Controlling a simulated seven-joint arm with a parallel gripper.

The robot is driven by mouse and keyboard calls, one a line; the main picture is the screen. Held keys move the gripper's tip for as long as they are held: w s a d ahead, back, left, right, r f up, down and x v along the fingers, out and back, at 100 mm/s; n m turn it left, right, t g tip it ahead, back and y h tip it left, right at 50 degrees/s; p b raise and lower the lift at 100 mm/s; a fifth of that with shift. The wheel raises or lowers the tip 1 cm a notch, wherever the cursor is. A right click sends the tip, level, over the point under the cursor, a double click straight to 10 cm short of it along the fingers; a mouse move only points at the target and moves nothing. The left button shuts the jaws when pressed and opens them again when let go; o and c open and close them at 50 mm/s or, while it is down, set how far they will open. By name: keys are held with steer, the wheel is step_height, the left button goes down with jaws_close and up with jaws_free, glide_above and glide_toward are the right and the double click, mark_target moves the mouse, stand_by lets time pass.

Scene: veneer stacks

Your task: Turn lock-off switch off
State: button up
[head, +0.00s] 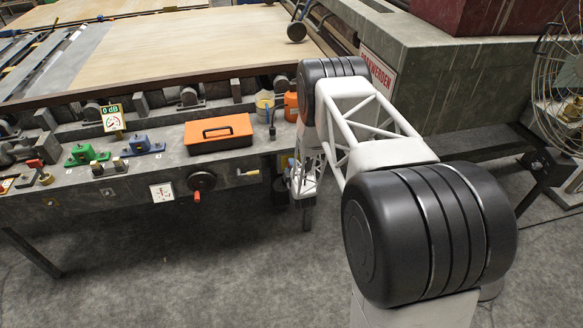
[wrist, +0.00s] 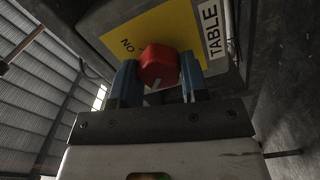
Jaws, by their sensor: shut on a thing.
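The lock-off switch is a red knob (wrist: 160,62) on a yellow plate (wrist: 125,33) in the wrist view. A pale pointer mark shows on the knob's lower edge. My gripper (wrist: 158,76) has one blue finger on each side of the knob and is shut on it. A white label reading TABLE (wrist: 212,30) is to the right of the plate. The switch and my fingertips cannot be made out in the head view, where my arm reaches down beside the bench.
In the head view, a workbench (head: 130,185) carries an orange toolbox (head: 217,133), green (head: 86,153) and blue (head: 142,145) fixtures and a 0 dB sign (head: 113,118). A handwheel (head: 202,181) juts from its front. A green-grey machine (head: 440,80) stands right; the floor in front is clear.

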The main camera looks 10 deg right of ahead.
stand_by(0.3)
steer(key=o, duration=0.9)
steer(key=shift+o, duration=0.2)
steer(key=s, duration=0.7)
steer(key=shift+s, duration=0.4)
